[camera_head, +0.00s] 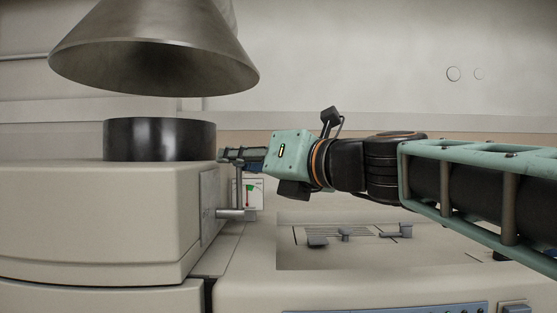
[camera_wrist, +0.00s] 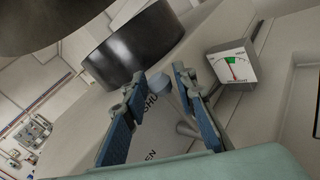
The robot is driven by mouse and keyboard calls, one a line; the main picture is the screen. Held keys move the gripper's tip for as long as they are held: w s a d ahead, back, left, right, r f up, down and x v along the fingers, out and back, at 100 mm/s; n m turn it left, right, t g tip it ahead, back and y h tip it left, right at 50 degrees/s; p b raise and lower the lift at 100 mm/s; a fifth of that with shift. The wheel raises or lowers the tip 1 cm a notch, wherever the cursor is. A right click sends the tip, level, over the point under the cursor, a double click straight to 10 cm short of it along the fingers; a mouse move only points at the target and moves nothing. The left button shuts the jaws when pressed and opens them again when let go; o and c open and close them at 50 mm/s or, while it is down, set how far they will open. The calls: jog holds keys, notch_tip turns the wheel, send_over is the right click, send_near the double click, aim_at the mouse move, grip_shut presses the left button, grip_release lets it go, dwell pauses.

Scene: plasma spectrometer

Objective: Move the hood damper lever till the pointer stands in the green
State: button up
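The damper lever (camera_head: 239,188) is a grey arm that stands upright from a pivot on the side plate of the left housing. In the wrist view, its rounded grey end (camera_wrist: 160,84) lies between the two blue fingers of my gripper (camera_wrist: 159,76). The fingers are apart, with gaps beside the lever end; contact is not clear. The gripper also shows at the lever's top in the head view (camera_head: 232,154). The dial (camera_wrist: 234,66) has a white face, a green band and a red pointer. The pointer's tip is near the green band; whether it lies inside is too small to tell.
A conical hood (camera_head: 155,50) hangs above a dark round collar (camera_head: 160,139) on the left housing (camera_head: 95,210). Plate lettering resembling SHUT and OPEN shows beside the lever. The dial (camera_head: 252,194) stands just right of the lever. A recessed panel with small fittings (camera_head: 345,236) lies below my arm.

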grip_shut()
dwell(0.3)
jog(key=shift+s+f+b, duration=0.1)
jog(key=shift+f+b, duration=0.1)
jog(key=shift+b, duration=0.5)
jog(key=shift+s+f+b, duration=0.1)
jog(key=shift+b, duration=0.4)
jog(key=s+n+y+b, duration=0.1)
jog(key=n+b, duration=0.1)
jog(key=b, duration=0.4)
jog(key=s+f+n+t+y+b, duration=0.1)
jog(key=b, duration=0.4)
jog(key=s+n+y+b, duration=0.2)
jog(key=b, duration=0.4)
jog(key=shift+s+f+n+t+b, duration=0.1)
jog(key=shift+f+n+t+b, duration=0.05)
jog(key=shift+n+t+b, duration=0.2)
jog(key=shift+s+d+y, duration=0.1)
jog(key=shift+y, duration=0.2)
